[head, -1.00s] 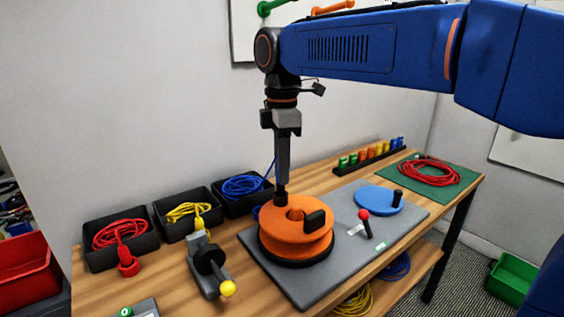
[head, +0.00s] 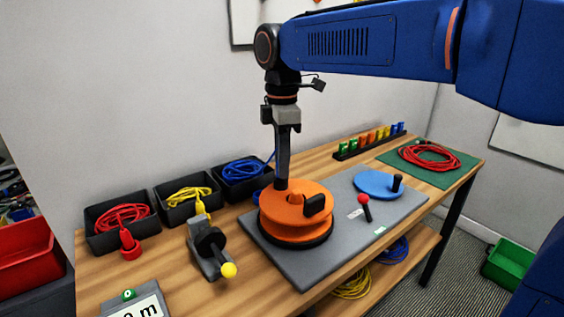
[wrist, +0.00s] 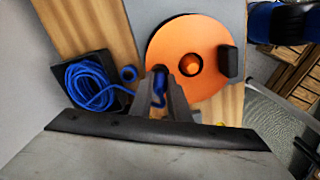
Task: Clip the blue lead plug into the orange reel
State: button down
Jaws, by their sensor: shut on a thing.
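The orange reel (head: 288,203) sits on a black base on the grey plate, with a central hub and a black block on its top rim. My gripper (head: 281,186) points down at the reel's back left edge. In the wrist view my gripper (wrist: 160,84) is shut on the blue lead plug (wrist: 159,92), which shows between the fingers at the reel's rim. The fingers partly hide the plug, and I cannot tell whether it touches the reel. The blue lead (wrist: 90,82) runs from its black bin towards the gripper.
Black bins hold red (head: 122,217), yellow (head: 188,196) and blue cable at the back left. A black device with a yellow knob (head: 228,270) stands left of the reel. A red-knobbed lever (head: 364,200) and a blue disc (head: 377,184) lie to the right.

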jog(key=shift+f, duration=0.2)
dwell(0.6)
jog(key=c, duration=1.6)
grip_release()
notch_tip(320, 180, up, 17)
jog(key=s+d+f+m+t, duration=0.1)
jog(key=s+d+f+m, duration=0.4)
jog(key=d, duration=0.3)
jog(key=s+d+f+m+t, duration=0.1)
jog(key=s+d+f+m, duration=0.2)
jog(key=d+f+m, duration=0.35)
jog(key=s+d+f+m+t, duration=0.1)
jog(key=s+d+f+m, duration=0.2)
jog(key=f, duration=0.4)
jog(key=s+d+f+m+t, duration=0.1)
jog(key=s+d+f+m, duration=0.2)
jog(key=s+d+f, duration=0.2)
jog(key=s+d+f+m, duration=0.3)
jog(key=s+d+f, duration=0.1)
jog(key=f, duration=0.5)
jog(key=shift+s+d+t, duration=0.1)
jog(key=shift+s+t, duration=0.3)
